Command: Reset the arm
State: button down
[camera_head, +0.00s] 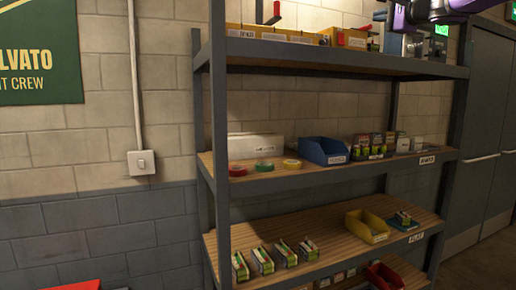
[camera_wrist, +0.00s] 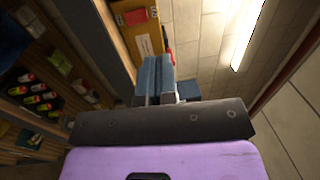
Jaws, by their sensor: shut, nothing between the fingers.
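My gripper (camera_wrist: 157,62) shows in the wrist view beyond a dark bar and my purple wrist. Its two blue-grey fingers lie side by side, shut, with nothing seen between them. In the head view my purple arm (camera_head: 440,10) reaches in at the top right corner, in front of the upper right of a metal shelf unit (camera_head: 340,62). My gripper appears apart from the shelf goods, though its exact distance from the top shelf cannot be told.
The middle shelf holds tape rolls (camera_head: 291,164), a blue bin (camera_head: 323,151) and small boxes. The lower shelf holds a yellow bin (camera_head: 367,226) and several small boxes. Grey cabinets (camera_head: 485,130) stand right. A light switch (camera_head: 141,162) is on the left wall.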

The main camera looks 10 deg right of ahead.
jog(key=s+a+f+n+g, duration=0.4)
jog(key=s+a+f, duration=0.2)
jog(key=s+f, duration=0.35)
jog(key=s+a+f+n+g, duration=0.4)
jog(key=s+a+f, duration=0.35)
jog(key=f, duration=0.35)
jog(key=s+d+f+n+g+h, duration=0.2)
jog(key=s+f+n+g+h, duration=0.3)
jog(key=s+f, duration=1.4)
jog(key=shift+s+d+f+n, duration=0.25)
jog(key=shift+d+f+n, duration=0.05)
jog(key=shift+f+n, duration=0.45)
